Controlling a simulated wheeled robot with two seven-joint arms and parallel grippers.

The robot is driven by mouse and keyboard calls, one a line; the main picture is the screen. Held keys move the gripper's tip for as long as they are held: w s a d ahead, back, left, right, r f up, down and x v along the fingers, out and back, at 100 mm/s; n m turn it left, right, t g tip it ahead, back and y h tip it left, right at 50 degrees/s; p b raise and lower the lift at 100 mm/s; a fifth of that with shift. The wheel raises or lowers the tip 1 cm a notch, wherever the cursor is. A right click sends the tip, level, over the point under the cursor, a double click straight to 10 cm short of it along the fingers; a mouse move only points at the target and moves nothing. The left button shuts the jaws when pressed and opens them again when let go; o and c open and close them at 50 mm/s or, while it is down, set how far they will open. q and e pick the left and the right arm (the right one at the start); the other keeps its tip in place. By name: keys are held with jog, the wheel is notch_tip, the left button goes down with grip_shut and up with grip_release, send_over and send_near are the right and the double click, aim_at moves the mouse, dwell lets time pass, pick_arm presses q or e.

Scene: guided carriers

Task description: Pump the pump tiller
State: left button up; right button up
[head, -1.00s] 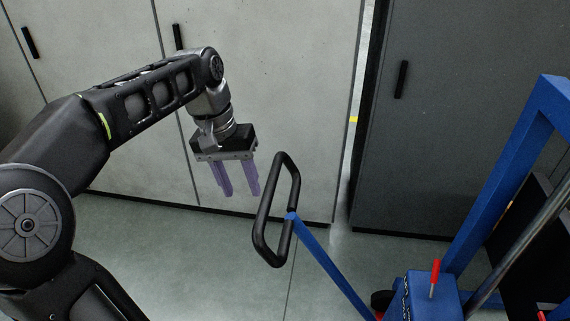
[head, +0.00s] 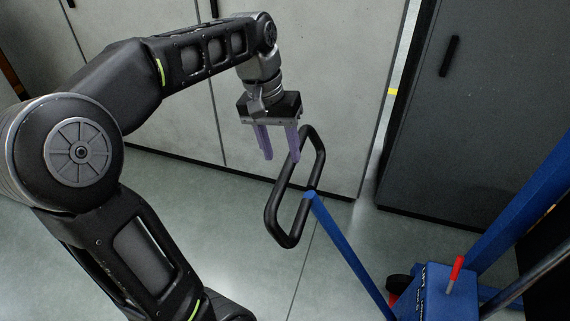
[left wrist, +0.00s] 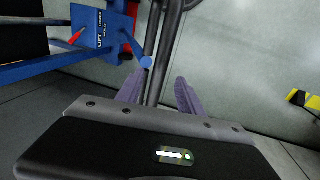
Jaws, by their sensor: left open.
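The pump tiller (head: 340,239) is a blue bar rising to a black loop handle (head: 275,217). In the head view my left gripper (head: 281,157), with purple fingers pointing down, is at the upper end of the loop. Its right finger overlaps the loop's upper left side in the picture. In the left wrist view the black loop (left wrist: 158,55) runs up between the two open fingers of my left gripper (left wrist: 160,90). I cannot tell if either finger touches it. My right gripper is not in view.
The tiller joins a blue carrier (head: 437,292) with a small red lever (head: 455,270) at the lower right. Light grey cabinets (head: 330,60) and a dark cabinet (head: 480,120) stand behind. The floor (head: 250,260) around the handle is clear.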

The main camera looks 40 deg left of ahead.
aim_at(286, 168)
pick_arm(q)
jog(key=shift+w+d+f, duration=0.1)
jog(key=shift+d+f, duration=0.15)
jog(key=shift+f, duration=0.9)
jog(key=shift+w+d+f, duration=0.1)
jog(key=shift+d+f, duration=0.1)
jog(key=shift+f, duration=0.95)
jog(key=shift+c, duration=0.2)
grip_shut()
